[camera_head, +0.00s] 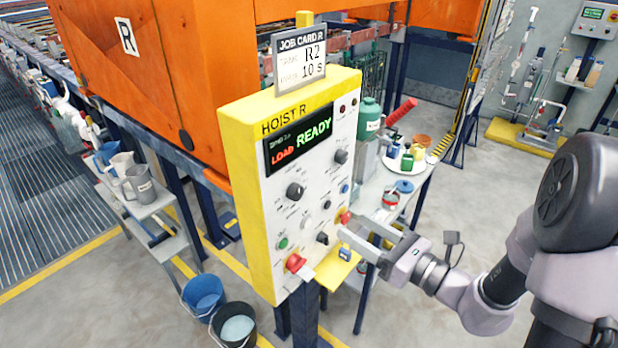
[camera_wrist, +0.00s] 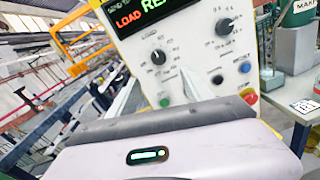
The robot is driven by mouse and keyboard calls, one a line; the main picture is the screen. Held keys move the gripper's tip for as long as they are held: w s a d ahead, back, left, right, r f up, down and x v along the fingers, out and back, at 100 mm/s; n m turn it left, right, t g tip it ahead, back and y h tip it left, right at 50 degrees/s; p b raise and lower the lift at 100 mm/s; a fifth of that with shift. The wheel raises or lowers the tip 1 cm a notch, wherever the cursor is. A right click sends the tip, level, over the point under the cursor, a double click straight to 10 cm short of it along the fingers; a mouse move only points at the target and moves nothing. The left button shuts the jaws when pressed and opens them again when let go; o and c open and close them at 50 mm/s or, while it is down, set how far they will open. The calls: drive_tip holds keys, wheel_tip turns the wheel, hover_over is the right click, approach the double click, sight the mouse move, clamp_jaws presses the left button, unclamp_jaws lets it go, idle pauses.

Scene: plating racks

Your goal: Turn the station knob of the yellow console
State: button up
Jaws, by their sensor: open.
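The yellow console (camera_head: 235,155), marked HOIST R, has a white face with a display reading LOAD and READY. A large dark knob (camera_head: 295,191) is at mid-left; it also shows in the wrist view (camera_wrist: 158,57). Another dark knob (camera_head: 341,156) is at upper right, also in the wrist view (camera_wrist: 225,27). A small black knob (camera_head: 322,238) is low on the face. The knob labels are too small to read. My gripper (camera_head: 343,234) is open and empty, in front of the face's lower right; I cannot tell whether it touches anything.
A red-and-yellow button (camera_head: 343,216) is close to my fingers. A red button (camera_head: 295,262) and a green button (camera_head: 282,243) are lower left. A side table (camera_head: 420,180) with bottles and a plate stands behind right. Two buckets (camera_head: 203,293) are on the floor left.

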sight(299, 194)
drive_tip(key=x, duration=1.5)
drive_tip(key=shift+a, duration=0.35)
clamp_jaws()
drive_tip(key=shift+p, duration=0.3)
